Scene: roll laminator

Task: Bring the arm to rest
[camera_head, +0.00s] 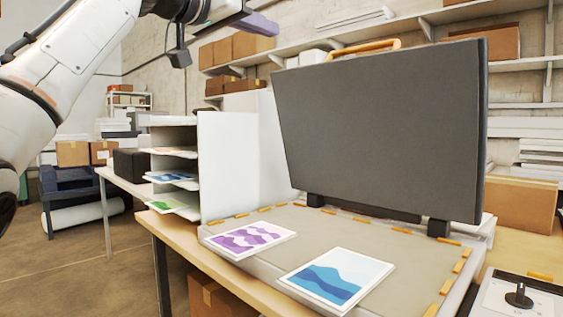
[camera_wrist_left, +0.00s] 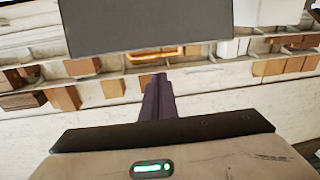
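My left arm comes in from the upper left of the head view. Its gripper (camera_head: 262,24) is raised high, in front of the wall shelves and above the paper rack, well clear of the table. In the left wrist view the purple fingers (camera_wrist_left: 157,88) are together with nothing between them. The press has its big dark grey lid (camera_head: 385,125) standing open. Two prints, one purple (camera_head: 250,240) and one blue (camera_head: 337,278), lie flat on its beige bed (camera_head: 385,240). My right gripper is not in view.
A white rack (camera_head: 228,165) with several colored prints stands left of the press. A control box with a black knob (camera_head: 519,297) is at the lower right. Wall shelves (camera_head: 345,35) hold cardboard boxes. Floor is open at the lower left.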

